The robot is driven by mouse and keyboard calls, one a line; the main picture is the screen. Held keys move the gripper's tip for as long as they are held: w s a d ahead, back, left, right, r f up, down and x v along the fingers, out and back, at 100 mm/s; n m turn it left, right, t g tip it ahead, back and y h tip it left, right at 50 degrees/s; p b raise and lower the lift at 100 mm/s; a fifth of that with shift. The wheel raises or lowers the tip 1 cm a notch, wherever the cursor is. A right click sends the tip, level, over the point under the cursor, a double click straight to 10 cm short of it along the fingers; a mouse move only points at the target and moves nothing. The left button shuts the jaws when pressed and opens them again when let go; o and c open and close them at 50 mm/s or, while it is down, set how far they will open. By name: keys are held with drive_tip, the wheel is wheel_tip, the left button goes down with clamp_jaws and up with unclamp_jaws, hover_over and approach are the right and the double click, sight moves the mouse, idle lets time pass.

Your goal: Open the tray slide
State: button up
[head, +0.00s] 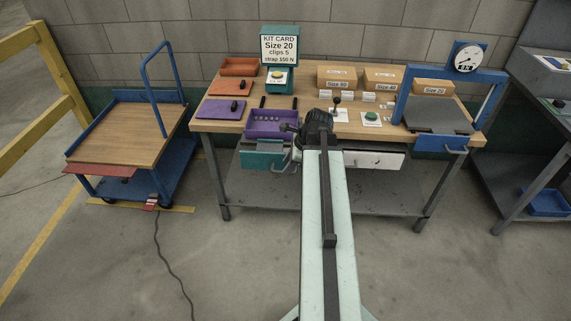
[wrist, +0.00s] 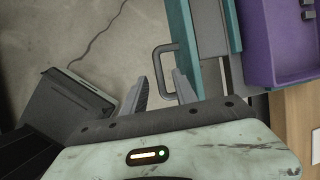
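A teal slide front (head: 262,157) with a grey handle (head: 285,167) is under the left part of the bench top, below a purple tray (head: 269,124). In the wrist view, the teal front (wrist: 182,45) runs along the right and the grey loop handle (wrist: 158,65) sticks out from it. My gripper (wrist: 161,76) is open, its two fingers apart on either side of the handle's bar in the picture. I cannot tell whether either finger touches it.
The wooden bench (head: 225,114) also has a white drawer (head: 374,160) at the right and a blue press (head: 448,90) on top. A blue cart (head: 128,140) stands at the left. A dark cable (head: 169,255) lies on the floor, which is otherwise clear in front.

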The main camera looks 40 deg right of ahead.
drive_tip(key=p+v, duration=0.3)
drive_tip(key=v, duration=0.2)
drive_tip(key=shift+s+r+p, duration=0.1)
drive_tip(key=shift+r+p, duration=0.05)
drive_tip(key=shift+p, duration=0.15)
drive_tip(key=w+a+n+y+p, duration=0.15)
drive_tip(key=w+a, duration=0.25)
drive_tip(key=a, duration=0.4)
drive_tip(key=w+a+n, duration=0.2)
drive_tip(key=w+a, duration=0.2)
drive_tip(key=a, duration=0.3)
drive_tip(key=s+a+n+g+h, duration=0.1)
drive_tip(key=a+n+g, duration=0.1)
drive_tip(key=a+n, duration=0.8)
drive_tip(key=s+a+n+g+h+p, duration=0.1)
drive_tip(key=s+a+n+g+h, duration=0.1)
drive_tip(key=a+n, duration=0.9)
drive_tip(key=shift+r+n+g, duration=0.2)
drive_tip(key=shift+n+g, duration=0.1)
drive_tip(key=shift+n, duration=0.75)
